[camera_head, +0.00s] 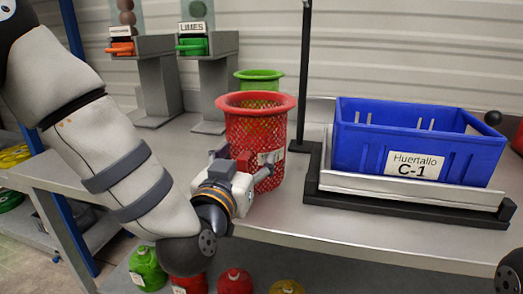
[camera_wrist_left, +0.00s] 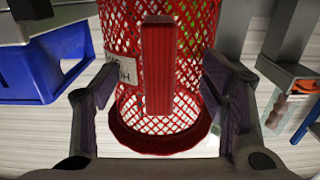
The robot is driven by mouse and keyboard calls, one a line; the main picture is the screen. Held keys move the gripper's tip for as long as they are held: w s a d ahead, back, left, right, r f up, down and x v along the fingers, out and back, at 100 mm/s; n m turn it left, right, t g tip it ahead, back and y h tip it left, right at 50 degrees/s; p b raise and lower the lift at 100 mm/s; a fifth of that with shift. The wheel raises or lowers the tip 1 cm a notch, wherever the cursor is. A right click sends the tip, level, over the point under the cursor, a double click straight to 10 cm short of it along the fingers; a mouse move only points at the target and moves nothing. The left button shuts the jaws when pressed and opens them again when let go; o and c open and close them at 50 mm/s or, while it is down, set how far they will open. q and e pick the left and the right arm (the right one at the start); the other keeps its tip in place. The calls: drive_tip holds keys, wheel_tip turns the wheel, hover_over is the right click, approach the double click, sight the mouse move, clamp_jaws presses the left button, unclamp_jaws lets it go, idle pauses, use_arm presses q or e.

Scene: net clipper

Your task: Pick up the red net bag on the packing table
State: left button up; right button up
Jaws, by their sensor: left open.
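The red net bag (camera_head: 258,117) stands upright on the packing table (camera_head: 290,222), with a wide red rim at its top and a white label on its side. My left gripper (camera_head: 246,163) is at the near side of the bag, at about its lower half. In the left wrist view, the open fingers lie on either side of the red mesh (camera_wrist_left: 190,30), with a red vertical strip (camera_wrist_left: 158,65) between them. The picture does not settle whether the fingers touch the mesh. The right gripper is not in view.
A blue crate (camera_head: 360,150) marked C-1 sits on a black-framed scale (camera_head: 400,190) to the right. A dark post (camera_head: 304,70) rises beside the bag. A green net bag (camera_head: 260,76) stands behind it. Grey dispensers (camera_head: 155,80) stand at the back left.

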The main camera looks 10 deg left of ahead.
use_arm(q)
drive_tip(key=shift+r, duration=0.1)
drive_tip(key=shift+s+r, duration=0.35)
drive_tip(key=shift+s, duration=0.35)
drive_tip(key=shift+c, duration=0.5)
drive_tip(key=shift+s+r, duration=0.1)
drive_tip(key=shift+s, duration=0.2)
drive_tip(key=c, duration=0.5)
drive_tip(key=shift+w+f, duration=0.25)
drive_tip(key=shift+w, duration=0.1)
drive_tip(key=c, duration=0.9)
drive_tip(key=shift+s+r, duration=0.1)
drive_tip(key=shift+s, duration=0.05)
clamp_jaws()
